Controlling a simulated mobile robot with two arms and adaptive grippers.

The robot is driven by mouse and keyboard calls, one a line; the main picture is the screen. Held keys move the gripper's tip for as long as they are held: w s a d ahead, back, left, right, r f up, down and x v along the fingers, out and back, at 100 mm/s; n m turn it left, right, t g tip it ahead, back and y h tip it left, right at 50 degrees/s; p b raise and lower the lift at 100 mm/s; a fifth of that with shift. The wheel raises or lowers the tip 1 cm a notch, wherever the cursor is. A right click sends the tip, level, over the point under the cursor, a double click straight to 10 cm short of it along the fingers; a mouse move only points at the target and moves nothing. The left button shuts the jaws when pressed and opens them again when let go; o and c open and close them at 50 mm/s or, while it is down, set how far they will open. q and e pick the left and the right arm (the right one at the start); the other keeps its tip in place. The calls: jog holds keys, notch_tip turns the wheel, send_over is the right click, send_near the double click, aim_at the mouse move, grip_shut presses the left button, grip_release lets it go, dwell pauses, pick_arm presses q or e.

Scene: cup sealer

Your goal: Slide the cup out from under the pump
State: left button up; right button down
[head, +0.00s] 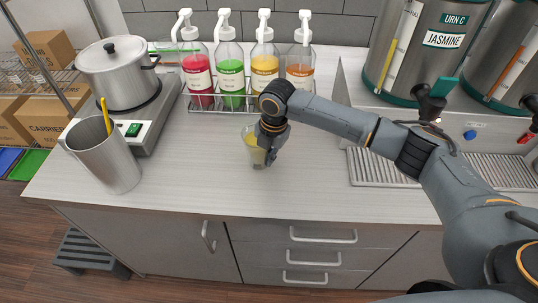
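A clear cup (251,148) with yellow liquid in it stands on the pale counter, in front of the bottle rack and the yellow pump bottle (264,66). The bottle's white pump head (264,24) is at its top, behind the cup in the picture. My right gripper (268,152) is at the cup's right side, pointing down, with a finger over part of the cup. The other finger is hidden, so how firmly it closes on the cup does not show. My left gripper is out of view.
Red (197,76), green (231,75) and orange (299,71) pump bottles share the wire rack (215,104). A pot (117,72) on a burner and a metal pitcher (104,158) stand left. Drink dispensers (417,50) stand right, above a drip tray (400,167). The front counter is clear.

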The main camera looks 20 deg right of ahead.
jog(key=c, duration=2)
grip_release()
jog(key=shift+w, duration=0.1)
jog(key=shift+c, duration=0.2)
jog(key=o, duration=0.6)
jog(key=shift+r, duration=0.2)
notch_tip(320, 180, up, 12)
jog(key=s, duration=0.1)
jog(key=shift+d+f, duration=0.15)
jog(key=shift+d, duration=0.3)
jog(key=shift+s, duration=0.1)
